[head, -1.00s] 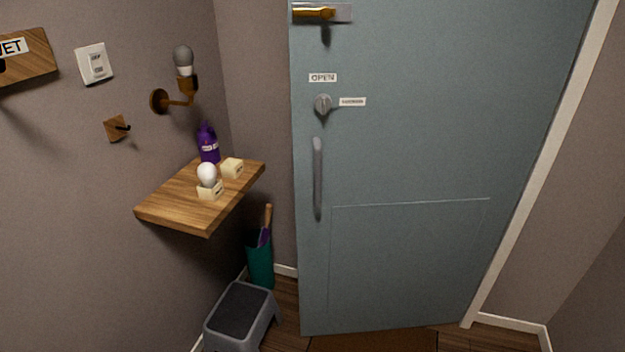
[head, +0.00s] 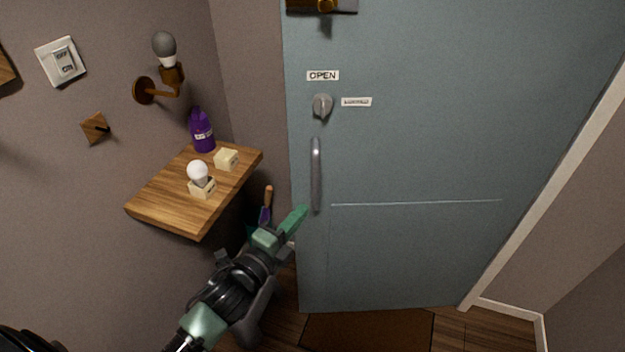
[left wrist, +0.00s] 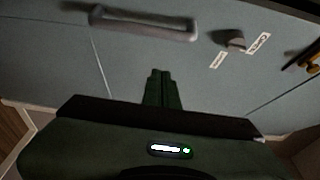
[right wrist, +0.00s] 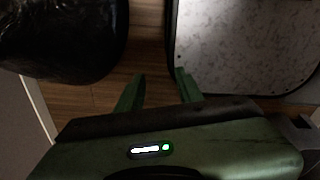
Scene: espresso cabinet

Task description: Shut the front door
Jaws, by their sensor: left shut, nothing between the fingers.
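The front door (head: 420,150) is a blue-grey panel filling the middle and right of the head view. I cannot tell whether it sits flush in its frame. Its vertical grey pull handle (head: 316,175) is near the left edge, below a grey turn knob (head: 322,105) between labels, one reading OPEN. The handle also shows in the left wrist view (left wrist: 145,24). My left gripper (head: 303,211) is shut and empty, its tips in front of the door's left edge, just below the handle; contact is unclear. My right gripper (right wrist: 160,77) is open and empty, seen only in the right wrist view.
A wooden shelf (head: 150,206) juts from the left wall, holding a purple bottle (head: 202,132) and a white bulb (head: 197,172). A wall lamp (head: 165,75) is above.

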